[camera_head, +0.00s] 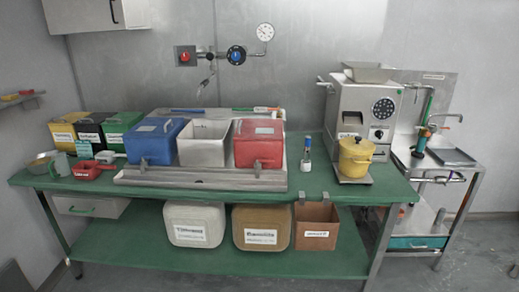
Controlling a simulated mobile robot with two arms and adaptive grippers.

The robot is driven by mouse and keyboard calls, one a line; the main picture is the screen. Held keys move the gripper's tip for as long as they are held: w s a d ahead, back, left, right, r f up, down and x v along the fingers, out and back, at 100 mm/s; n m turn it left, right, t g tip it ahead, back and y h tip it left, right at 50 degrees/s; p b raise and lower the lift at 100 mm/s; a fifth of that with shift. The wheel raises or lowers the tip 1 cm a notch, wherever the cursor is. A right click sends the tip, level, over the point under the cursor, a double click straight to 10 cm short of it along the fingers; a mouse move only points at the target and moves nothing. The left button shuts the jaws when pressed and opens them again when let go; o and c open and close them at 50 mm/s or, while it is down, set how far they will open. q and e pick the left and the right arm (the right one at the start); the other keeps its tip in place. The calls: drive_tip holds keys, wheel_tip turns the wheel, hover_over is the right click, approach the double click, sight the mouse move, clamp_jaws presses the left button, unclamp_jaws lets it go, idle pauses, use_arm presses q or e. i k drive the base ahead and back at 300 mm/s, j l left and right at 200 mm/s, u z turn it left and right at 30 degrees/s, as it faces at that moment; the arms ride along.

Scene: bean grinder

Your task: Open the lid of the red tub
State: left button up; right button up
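The red tub (258,152) stands at the right end of a row of three tubs on a metal tray on the green workbench. Its red lid (250,128) lies flat on top and looks closed, with a pale label on it. A small metal piece (257,169) shows low at the tub's front; I cannot tell if it belongs to the tub. Neither of my grippers shows in this view.
A white tub (204,148) stands directly left of the red one, and a blue tub (152,146) beyond it. A small bottle (306,154) and a grinder machine (366,112) with a yellow pot (355,158) stand to the right. Wall taps (236,55) are behind.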

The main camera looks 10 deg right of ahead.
sight(260, 129)
drive_tip(key=i+j, duration=0.15)
drive_tip(key=i, duration=0.35)
drive_tip(key=i+j, duration=0.2)
drive_tip(key=i, duration=0.25)
